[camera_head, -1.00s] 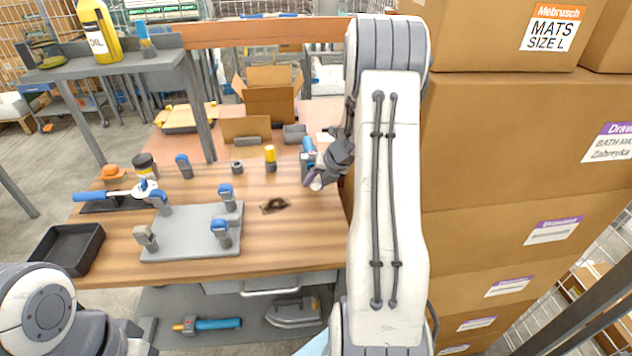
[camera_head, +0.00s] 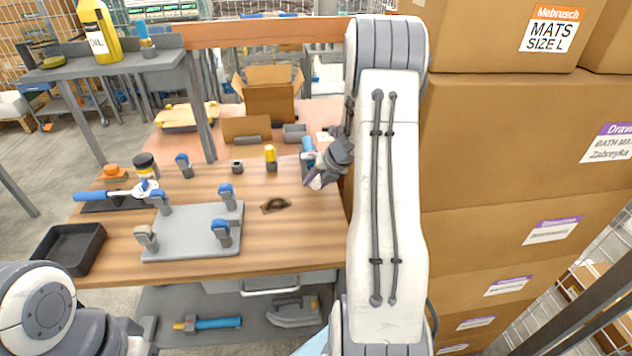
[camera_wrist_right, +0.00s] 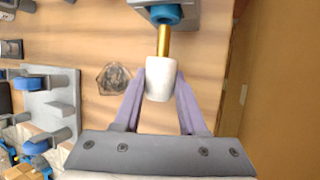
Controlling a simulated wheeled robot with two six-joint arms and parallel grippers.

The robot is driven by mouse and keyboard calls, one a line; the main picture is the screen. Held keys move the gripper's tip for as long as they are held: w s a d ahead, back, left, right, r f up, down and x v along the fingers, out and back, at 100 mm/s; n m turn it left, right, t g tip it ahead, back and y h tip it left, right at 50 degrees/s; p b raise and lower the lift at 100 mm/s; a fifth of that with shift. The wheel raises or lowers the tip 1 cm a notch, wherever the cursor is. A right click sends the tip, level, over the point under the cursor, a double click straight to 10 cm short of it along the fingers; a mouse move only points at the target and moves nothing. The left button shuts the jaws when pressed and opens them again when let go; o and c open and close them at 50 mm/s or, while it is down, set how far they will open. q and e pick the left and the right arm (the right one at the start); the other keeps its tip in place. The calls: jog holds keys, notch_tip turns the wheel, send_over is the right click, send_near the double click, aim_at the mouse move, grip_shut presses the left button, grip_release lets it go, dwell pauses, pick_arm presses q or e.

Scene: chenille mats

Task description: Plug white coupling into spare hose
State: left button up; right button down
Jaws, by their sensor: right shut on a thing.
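My right gripper (camera_wrist_right: 160,100) is shut on the white coupling (camera_wrist_right: 160,78), with a finger on each side of it. A brass stem (camera_wrist_right: 164,40) runs between the coupling and the blue hose end (camera_wrist_right: 166,14) in a grey holder (camera_wrist_right: 187,16). The coupling lines up closely with the hose end; I cannot tell how deep the stem sits in the blue ring. In the head view the right gripper (camera_head: 318,176) is at the table's right side, just in front of the blue hose (camera_head: 308,146), and largely hides the coupling. Only part of my left arm shows, at lower left; its gripper is out of view.
A grey plate (camera_head: 180,247) with several upright clips lies left of centre. A dark ring-like mark (camera_head: 276,205) is on the wood between. A black tray (camera_head: 68,250) sits at the left edge. Stacked cardboard boxes (camera_head: 515,140) stand close to the right of my right arm.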

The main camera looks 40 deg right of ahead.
jog(key=shift+w+d+p, duration=0.25)
jog(key=shift+w+p, duration=0.25)
jog(key=shift+w+d, duration=0.2)
jog(key=shift+w, duration=0.05)
jog(key=shift+w+d+r+p, duration=0.1)
jog(key=shift+w+d+p, duration=0.45)
jog(key=shift+w+p, duration=0.55)
jog(key=shift+c, duration=1.9)
grip_release()
jog(key=shift+s, duration=0.15)
